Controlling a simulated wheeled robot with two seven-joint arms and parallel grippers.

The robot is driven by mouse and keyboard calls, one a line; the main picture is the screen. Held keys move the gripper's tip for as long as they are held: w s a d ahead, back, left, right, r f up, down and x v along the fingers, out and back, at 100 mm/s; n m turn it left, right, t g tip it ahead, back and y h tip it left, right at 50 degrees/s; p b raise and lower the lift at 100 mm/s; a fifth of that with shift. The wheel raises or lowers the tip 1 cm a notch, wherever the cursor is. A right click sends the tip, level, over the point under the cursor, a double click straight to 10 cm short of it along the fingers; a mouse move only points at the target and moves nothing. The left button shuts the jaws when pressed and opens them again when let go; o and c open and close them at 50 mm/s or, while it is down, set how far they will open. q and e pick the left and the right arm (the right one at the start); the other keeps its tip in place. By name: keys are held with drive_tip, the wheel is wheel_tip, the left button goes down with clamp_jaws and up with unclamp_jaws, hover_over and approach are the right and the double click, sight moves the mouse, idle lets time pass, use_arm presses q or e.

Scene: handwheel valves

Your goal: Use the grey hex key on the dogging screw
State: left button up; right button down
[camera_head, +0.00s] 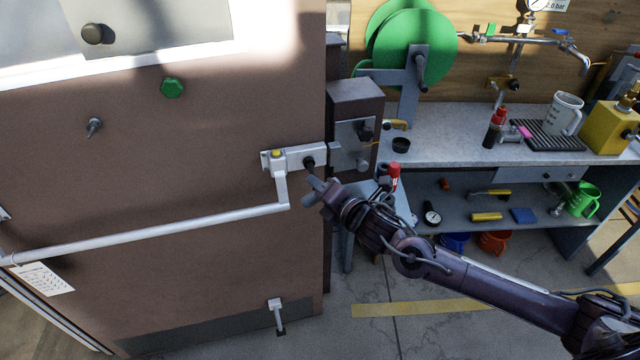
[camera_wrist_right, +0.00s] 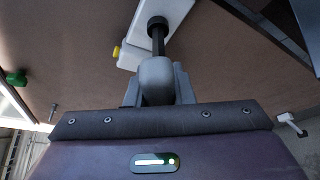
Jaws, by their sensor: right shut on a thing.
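My right gripper (camera_head: 317,190) is shut at the right end of the door's bar. In the right wrist view, a grey block-shaped handle (camera_wrist_right: 156,76) sits between its fingers, and I take it for the grey hex key. A dark shaft (camera_wrist_right: 158,42) runs from it to a black round piece (camera_wrist_right: 157,22) at the white latch housing. The housing (camera_head: 291,158) also shows in the head view, with a dark round spot (camera_head: 308,162) by the gripper. The dogging screw itself cannot be made out; the tool's tip is hidden. My left gripper is out of view.
The brown door (camera_head: 200,160) carries a silver push bar (camera_head: 150,233), a yellow button (camera_head: 276,153) and a green knob (camera_head: 172,88). A grey lock box (camera_head: 355,140) stands close right of the housing. Right is a cluttered workbench (camera_head: 450,150).

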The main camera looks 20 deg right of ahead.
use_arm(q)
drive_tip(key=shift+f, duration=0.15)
use_arm(e)
drive_tip(key=shift+s, duration=0.15)
idle(0.5)
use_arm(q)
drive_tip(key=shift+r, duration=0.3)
use_arm(e)
drive_tip(key=shift+s, duration=0.95)
drive_tip(key=m+p, duration=0.1)
drive_tip(key=p, duration=0.1)
drive_tip(key=shift+w+m+y+p, duration=0.1)
drive_tip(key=shift+m+y+p, duration=0.2)
drive_tip(key=shift+y, duration=0.1)
use_arm(q)
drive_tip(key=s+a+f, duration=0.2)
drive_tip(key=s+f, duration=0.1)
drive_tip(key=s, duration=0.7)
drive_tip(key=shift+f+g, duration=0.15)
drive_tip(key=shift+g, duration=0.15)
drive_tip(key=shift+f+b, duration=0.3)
drive_tip(key=shift+b, duration=0.05)
use_arm(e)
drive_tip(key=shift+w, duration=0.95)
